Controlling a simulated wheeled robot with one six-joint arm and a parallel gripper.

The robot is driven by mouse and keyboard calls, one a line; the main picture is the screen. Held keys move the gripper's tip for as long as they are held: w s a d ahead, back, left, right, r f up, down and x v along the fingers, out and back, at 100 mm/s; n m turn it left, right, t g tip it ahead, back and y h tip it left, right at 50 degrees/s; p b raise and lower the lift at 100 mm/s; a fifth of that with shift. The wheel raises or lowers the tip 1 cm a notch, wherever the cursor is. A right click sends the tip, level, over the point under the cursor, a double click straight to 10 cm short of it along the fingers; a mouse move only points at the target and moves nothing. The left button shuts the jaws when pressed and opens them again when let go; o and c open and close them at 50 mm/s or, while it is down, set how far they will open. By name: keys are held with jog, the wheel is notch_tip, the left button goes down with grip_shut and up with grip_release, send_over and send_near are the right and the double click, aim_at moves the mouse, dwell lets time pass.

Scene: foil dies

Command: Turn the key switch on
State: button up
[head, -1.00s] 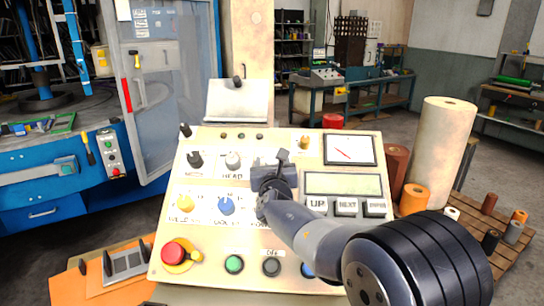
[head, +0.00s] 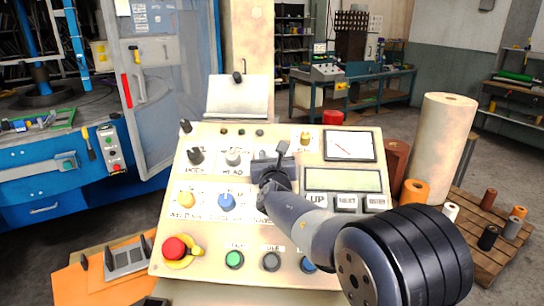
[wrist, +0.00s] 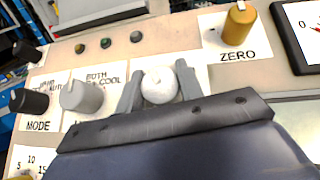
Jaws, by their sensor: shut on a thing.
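The sloped beige control panel (head: 292,233) fills the middle of the head view. My gripper (head: 272,160) is over its upper middle, hiding the spot it works on. In the wrist view my gripper (wrist: 159,88) has its two grey fingers on either side of a pale, round head. This looks like the key switch (wrist: 158,86); its lower part and label are hidden behind my gripper body. The fingers are shut on it. I cannot tell its turned position.
Close left of my gripper are a grey knob (wrist: 82,97) and a black MODE knob (wrist: 30,102). A brass ZERO knob (wrist: 239,23) stands to the upper right, beside a meter (head: 350,148). A red button (head: 174,248) is at lower left.

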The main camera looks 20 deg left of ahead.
jog(key=shift+c, duration=0.7)
jog(key=shift+r+m+h+p, duration=0.1)
jog(key=shift+m+h+p, duration=0.2)
jog(key=shift+m+h, duration=0.15)
jog(key=shift+a+m+t+h+p, duration=0.1)
jog(key=shift+m+t+h+p, duration=0.5)
jog(key=shift+m+h, duration=0.45)
jog(key=m+h+p, duration=0.3)
jog(key=m+h, duration=0.3)
jog(key=m, duration=0.1)
jog(key=shift+m+g+h, duration=0.3)
jog(key=m+g+h+p, duration=0.1)
jog(key=m+h+p, duration=0.1)
jog(key=m+g+h+p, duration=0.1)
jog(key=m+h+p, duration=0.1)
jog(key=m, duration=0.1)
jog(key=shift+g, duration=0.3)
jog(key=shift+d+m+g+h+p, duration=0.2)
jog(key=shift+m+g+h+p, duration=0.55)
jog(key=shift+m+p, duration=0.3)
jog(key=shift+m, duration=0.25)
